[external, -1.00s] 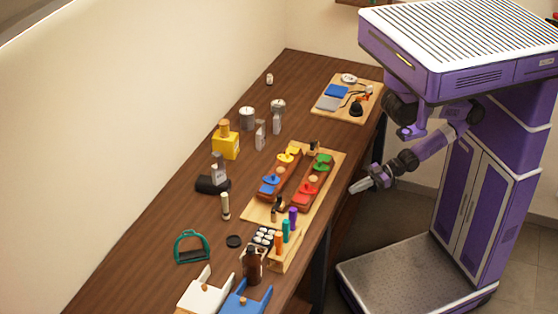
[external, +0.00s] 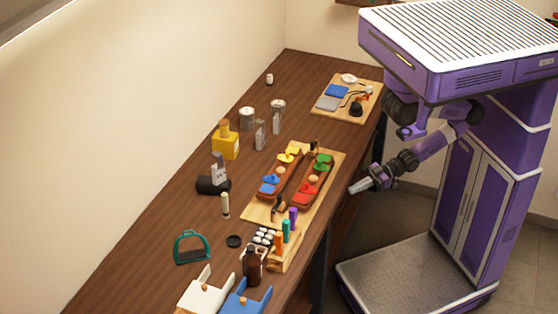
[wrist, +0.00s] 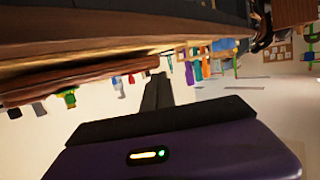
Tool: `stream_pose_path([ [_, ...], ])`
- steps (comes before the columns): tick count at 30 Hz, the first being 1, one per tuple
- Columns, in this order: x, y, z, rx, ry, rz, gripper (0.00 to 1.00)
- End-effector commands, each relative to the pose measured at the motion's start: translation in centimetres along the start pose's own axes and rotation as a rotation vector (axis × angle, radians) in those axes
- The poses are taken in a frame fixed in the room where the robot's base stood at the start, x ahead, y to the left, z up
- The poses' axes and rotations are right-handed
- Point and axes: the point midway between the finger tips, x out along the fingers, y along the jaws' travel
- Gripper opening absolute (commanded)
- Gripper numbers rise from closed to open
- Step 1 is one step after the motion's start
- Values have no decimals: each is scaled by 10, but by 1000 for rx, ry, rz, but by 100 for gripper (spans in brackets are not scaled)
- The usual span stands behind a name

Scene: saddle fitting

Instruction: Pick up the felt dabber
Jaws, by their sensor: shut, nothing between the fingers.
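I cannot tell for sure which thing is the felt dabber. A small upright cream stick with a darker base (external: 225,205) on the bench, left of the saddle board, may be it. My gripper (external: 354,189) is shut and empty, off the bench's right edge and right of the board. The cream stick is well away from it, across the board. In the wrist view my shut fingers (wrist: 157,92) point toward blurred coloured things, and no dabber can be made out there.
A wooden board (external: 335,165) with coloured saddle pieces lies between my gripper and the cream stick. Upright markers (external: 286,230), a brown bottle (external: 252,267) and a green stirrup (external: 192,247) stand nearer the front. A tool board (external: 327,108) lies at the back.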

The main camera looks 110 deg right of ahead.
Motion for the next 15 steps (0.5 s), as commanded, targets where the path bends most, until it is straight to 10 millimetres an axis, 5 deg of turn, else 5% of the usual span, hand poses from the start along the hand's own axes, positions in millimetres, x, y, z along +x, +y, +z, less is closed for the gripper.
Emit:
stream_pose_path([
  [10, 0, 0, 0, 0, 0, 0, 2],
  [15, 0, 0, 0, 0, 0, 0, 35],
])
